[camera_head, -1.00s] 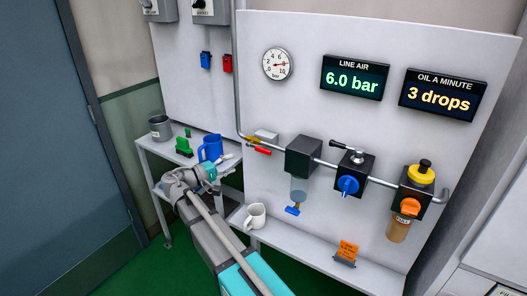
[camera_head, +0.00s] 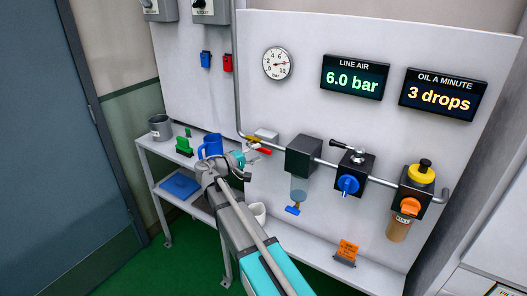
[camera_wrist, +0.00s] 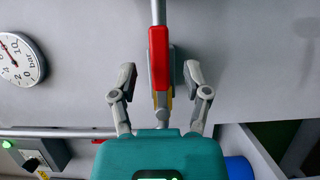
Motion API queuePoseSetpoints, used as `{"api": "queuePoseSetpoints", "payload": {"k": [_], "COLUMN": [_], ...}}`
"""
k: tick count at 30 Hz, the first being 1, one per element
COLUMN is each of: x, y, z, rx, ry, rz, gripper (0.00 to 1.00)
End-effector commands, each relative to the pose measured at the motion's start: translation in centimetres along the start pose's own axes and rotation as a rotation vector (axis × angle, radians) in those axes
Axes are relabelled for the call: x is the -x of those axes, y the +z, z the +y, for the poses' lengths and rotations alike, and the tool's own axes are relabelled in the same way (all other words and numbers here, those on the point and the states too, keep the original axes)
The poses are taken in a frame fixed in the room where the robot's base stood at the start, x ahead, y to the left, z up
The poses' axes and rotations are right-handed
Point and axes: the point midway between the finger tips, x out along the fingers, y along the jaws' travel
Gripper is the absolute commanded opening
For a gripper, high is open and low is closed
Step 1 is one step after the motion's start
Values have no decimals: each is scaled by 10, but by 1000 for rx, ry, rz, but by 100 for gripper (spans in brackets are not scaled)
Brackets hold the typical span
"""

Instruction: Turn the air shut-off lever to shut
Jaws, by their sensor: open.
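The air shut-off lever has a red handle (camera_head: 263,151) and sits on the grey pipe at the panel's left, left of the dark block. In the wrist view the red handle (camera_wrist: 159,58) lies in line with the pipe, with some yellow below it. My gripper (camera_wrist: 160,78) is open, with one finger on each side of the handle and a visible gap on both sides. In the head view my gripper (camera_head: 246,156) is close to the lever at the panel.
The line air display (camera_head: 355,78) reads 6.0 bar. A round gauge (camera_head: 277,64) hangs above the lever. A blue mug (camera_head: 210,146) and grey cup (camera_head: 161,127) stand on the left shelf. A white mug (camera_head: 258,210) is partly hidden by my arm. A blue-knobbed regulator (camera_head: 348,185) is to the right.

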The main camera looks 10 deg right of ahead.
Motion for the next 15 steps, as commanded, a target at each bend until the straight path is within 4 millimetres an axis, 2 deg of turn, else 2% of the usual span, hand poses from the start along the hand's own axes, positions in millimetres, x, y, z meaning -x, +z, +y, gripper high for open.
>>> {"api": "queuePoseSetpoints", "payload": {"k": [6, 15], "x": [-24, -34], "y": [0, 0], "z": [0, 0], "rx": [0, 0], "ry": [0, 0], "rz": [-1, 1], "gripper": [61, 61]}}
